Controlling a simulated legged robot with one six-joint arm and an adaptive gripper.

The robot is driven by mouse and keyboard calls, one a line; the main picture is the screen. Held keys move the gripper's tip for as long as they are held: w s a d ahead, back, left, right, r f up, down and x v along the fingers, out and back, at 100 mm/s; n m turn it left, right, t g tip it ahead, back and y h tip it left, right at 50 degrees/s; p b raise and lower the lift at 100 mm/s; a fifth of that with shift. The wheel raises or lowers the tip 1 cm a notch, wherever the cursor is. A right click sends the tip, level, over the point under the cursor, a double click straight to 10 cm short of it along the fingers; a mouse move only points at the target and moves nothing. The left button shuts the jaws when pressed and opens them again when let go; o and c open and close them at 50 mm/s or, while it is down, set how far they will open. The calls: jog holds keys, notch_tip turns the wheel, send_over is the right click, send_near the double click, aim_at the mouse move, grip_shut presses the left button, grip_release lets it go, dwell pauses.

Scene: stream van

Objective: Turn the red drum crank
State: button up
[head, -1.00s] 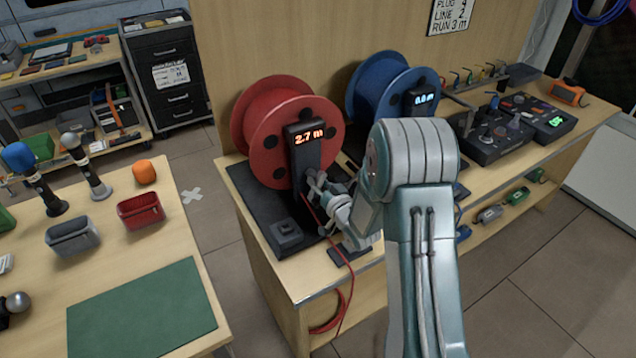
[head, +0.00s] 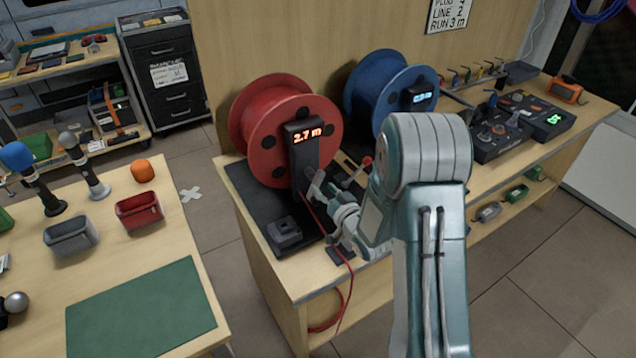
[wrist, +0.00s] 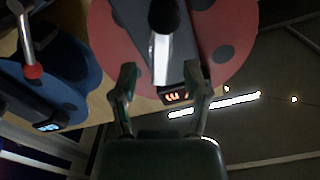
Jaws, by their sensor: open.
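The red drum (head: 268,125) stands on a dark base at the left end of the bench, with a dark post in front whose display (head: 307,135) reads 2.7 m. In the wrist view the red drum (wrist: 115,35) fills the top. Its crank shows there as a silver arm (wrist: 162,58) with a black knob (wrist: 166,15). My gripper (wrist: 166,68) is open, with one finger on each side of the silver arm and gaps showing. In the head view my gripper (head: 325,190) is low beside the post, and the crank is mostly hidden.
A blue drum (head: 376,92) stands just right, with a red-knobbed crank (head: 366,161) close to my arm. A red cable (head: 343,265) hangs over the bench front. Control boxes (head: 500,128) stand farther right. A table (head: 190,232) is at left across a floor gap.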

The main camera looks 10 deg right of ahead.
jog(key=v, duration=0.8)
jog(key=shift+s, duration=0.1)
